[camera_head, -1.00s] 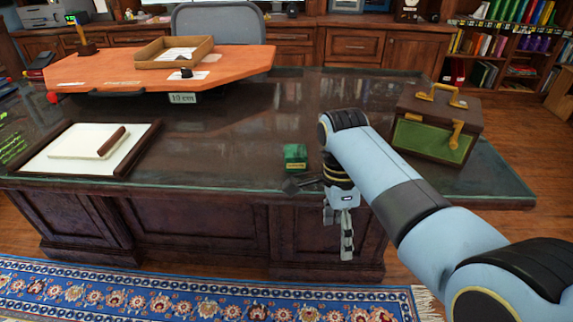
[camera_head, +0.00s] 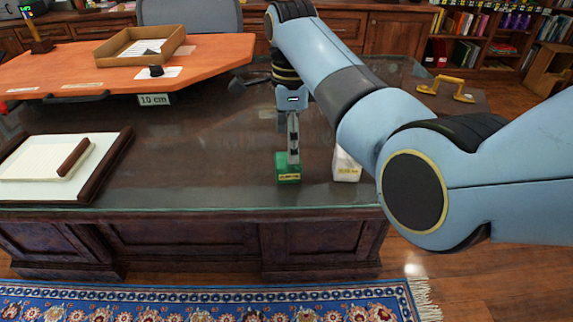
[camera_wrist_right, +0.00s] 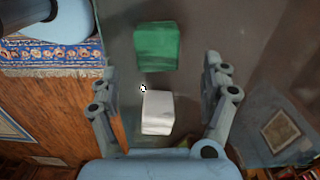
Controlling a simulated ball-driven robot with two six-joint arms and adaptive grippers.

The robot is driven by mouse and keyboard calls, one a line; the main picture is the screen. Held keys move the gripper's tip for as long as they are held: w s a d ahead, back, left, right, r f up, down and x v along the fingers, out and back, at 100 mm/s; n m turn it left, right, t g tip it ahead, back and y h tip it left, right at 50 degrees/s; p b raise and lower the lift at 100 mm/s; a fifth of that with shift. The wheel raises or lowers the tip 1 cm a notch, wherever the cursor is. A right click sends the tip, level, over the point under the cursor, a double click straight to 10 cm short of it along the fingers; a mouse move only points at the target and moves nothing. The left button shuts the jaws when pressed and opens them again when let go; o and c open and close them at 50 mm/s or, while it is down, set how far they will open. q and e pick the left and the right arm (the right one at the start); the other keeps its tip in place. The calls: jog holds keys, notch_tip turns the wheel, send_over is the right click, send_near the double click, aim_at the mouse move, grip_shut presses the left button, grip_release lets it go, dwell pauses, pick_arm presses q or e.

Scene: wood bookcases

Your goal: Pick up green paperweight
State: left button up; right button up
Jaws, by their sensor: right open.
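The green paperweight (camera_head: 288,168), a small block with a yellowish label, sits on the dark desk top near its front edge. My right gripper (camera_head: 293,155) points down just above or behind it in the head view; I cannot tell whether they touch. In the right wrist view, the green paperweight (camera_wrist_right: 156,46) lies ahead of the open fingers of my right gripper (camera_wrist_right: 160,74), with nothing held between them. A white block (camera_wrist_right: 158,112) appears nearer the palm side in that view. My left gripper is not in view.
The white block (camera_head: 346,166) stands right of the paperweight, partly behind my right arm. A raised orange board (camera_head: 120,75) carries an open box (camera_head: 135,57). A framed writing pad (camera_head: 45,165) lies at left. A case with yellow handles (camera_head: 455,92) is at right. The desk's middle is clear.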

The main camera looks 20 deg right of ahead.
aim_at(288, 166)
notch_tip(288, 166, down, 2)
jog(key=f, duration=0.3)
jog(key=f+b, duration=0.1)
jog(key=f, duration=0.1)
jog(key=shift+s+a+f, duration=0.1)
jog(key=shift+a+f, duration=0.1)
jog(key=shift+a, duration=0.05)
jog(key=shift+r, duration=0.1)
jog(key=shift+c, duration=0.2)
jog(key=c, duration=0.5)
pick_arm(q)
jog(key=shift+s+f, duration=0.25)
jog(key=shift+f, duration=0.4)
pick_arm(e)
grip_shut()
